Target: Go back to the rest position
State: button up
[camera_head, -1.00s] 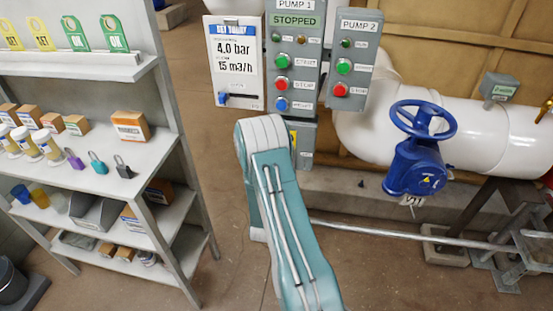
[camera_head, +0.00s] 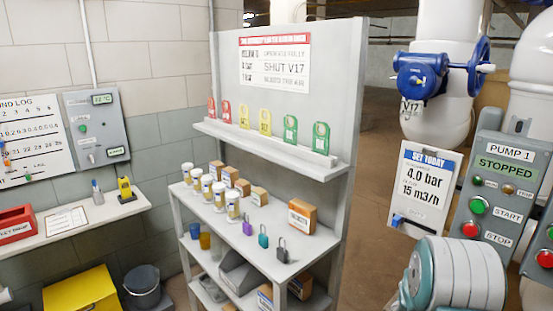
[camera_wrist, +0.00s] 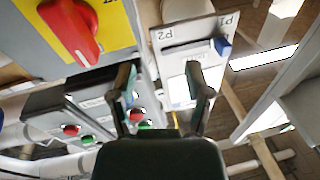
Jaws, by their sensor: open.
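My gripper (camera_wrist: 161,92) shows in the wrist view with its two dark fingers apart. Nothing is between the fingertips. The gripper is out of the head view, where only a rounded part of my own arm shows at the lower right. In the wrist view, a white panel marked P1 and P2 (camera_wrist: 180,58) with a blue slider lies beyond the fingers. A red handle (camera_wrist: 72,28) on a yellow plate is at the upper left.
A grey shelf unit (camera_head: 345,140) with tags, tubs, boxes and padlocks stands mid-view. The pump 1 box (camera_head: 503,185) and set-today board (camera_head: 425,185) are at right, near my arm. A blue valve (camera_head: 425,77) is above. A yellow bin (camera_head: 82,292) and bucket (camera_head: 143,286) stand lower left.

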jog(key=s+a+r+n+g+y, duration=0.1)
jog(key=s+a+r+n+y, duration=0.1)
jog(key=a+r+y, duration=0.5)
jog(key=s+a+r+n+g+y, duration=0.1)
jog(key=s+a+r+n+y, duration=0.15)
jog(key=a+r, duration=0.4)
jog(key=s+a+r+n+g+y, duration=0.1)
jog(key=s+a, duration=0.4)
jog(key=s, duration=0.7)
jog(key=s+a+r+n+g+y, duration=0.1)
jog(key=s+a+n+g, duration=0.2)
jog(key=s, duration=1)
jog(key=a+g, duration=0.2)
jog(key=g, duration=0.1)
jog(key=shift+a+n+y, duration=0.25)
jog(key=shift+n+y, duration=0.1)
jog(key=shift+w, duration=0.1)
